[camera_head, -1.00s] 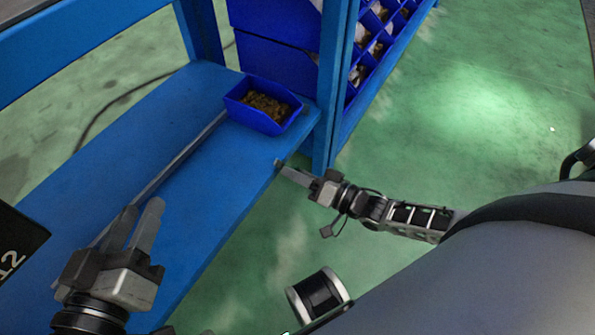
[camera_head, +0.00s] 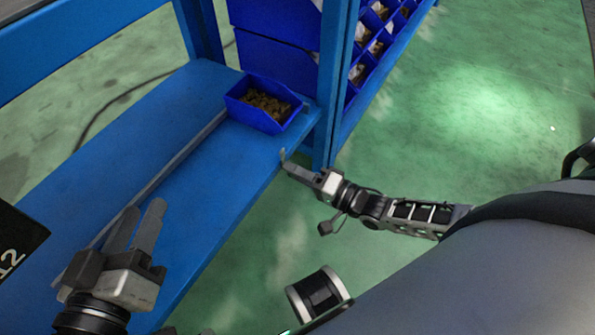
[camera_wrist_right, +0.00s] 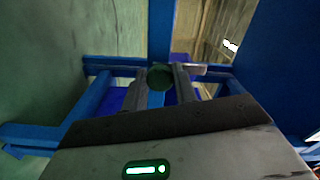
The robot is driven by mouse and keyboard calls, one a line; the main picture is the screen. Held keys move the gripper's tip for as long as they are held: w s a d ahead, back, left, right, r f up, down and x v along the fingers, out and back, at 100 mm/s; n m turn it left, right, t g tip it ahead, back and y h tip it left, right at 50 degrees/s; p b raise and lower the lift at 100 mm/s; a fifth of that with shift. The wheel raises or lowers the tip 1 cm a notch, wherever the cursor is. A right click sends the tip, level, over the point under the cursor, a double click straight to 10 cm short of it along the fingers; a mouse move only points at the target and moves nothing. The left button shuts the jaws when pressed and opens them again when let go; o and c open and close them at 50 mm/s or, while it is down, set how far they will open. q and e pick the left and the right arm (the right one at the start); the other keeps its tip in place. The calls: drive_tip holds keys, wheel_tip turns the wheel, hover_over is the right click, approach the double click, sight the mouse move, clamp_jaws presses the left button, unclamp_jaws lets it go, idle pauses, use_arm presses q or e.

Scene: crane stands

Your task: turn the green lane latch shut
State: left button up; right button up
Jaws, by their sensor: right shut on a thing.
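A dark green round piece (camera_wrist_right: 159,77), which looks like the latch, sits between the fingers of my right gripper (camera_wrist_right: 160,71) in the right wrist view. The right gripper is shut on it. In the head view my right gripper (camera_head: 287,166) is at the front edge of the blue shelf, close to the blue post; the latch is too small or hidden to make out there. My left gripper (camera_head: 143,210) is over the left part of the shelf, its two fingers apart and empty.
A blue bin of small brownish parts (camera_head: 264,103) stands on the blue shelf (camera_head: 215,185), near the upright blue post (camera_head: 332,90). Blue bins of parts (camera_head: 372,45) line the rack behind it. Green floor (camera_head: 470,110) is clear to the right.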

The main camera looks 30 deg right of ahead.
use_arm(q)
drive_tip(key=shift+r, duration=0.15)
use_arm(e)
drive_tip(key=shift+f, duration=0.1)
use_arm(q)
drive_tip(key=shift+w, duration=0.1)
use_arm(e)
drive_tip(key=o, duration=1)
use_arm(q)
drive_tip(key=a+f+m+y+p, duration=0.1)
drive_tip(key=p, duration=0.2)
drive_tip(key=shift+f+g, duration=0.1)
drive_tip(key=shift+g, duration=0.3)
use_arm(e)
drive_tip(key=v, duration=1.6)
drive_tip(key=shift+s, duration=0.1)
use_arm(q)
drive_tip(key=shift+s+d, duration=0.1)
drive_tip(key=shift+s, duration=0.1)
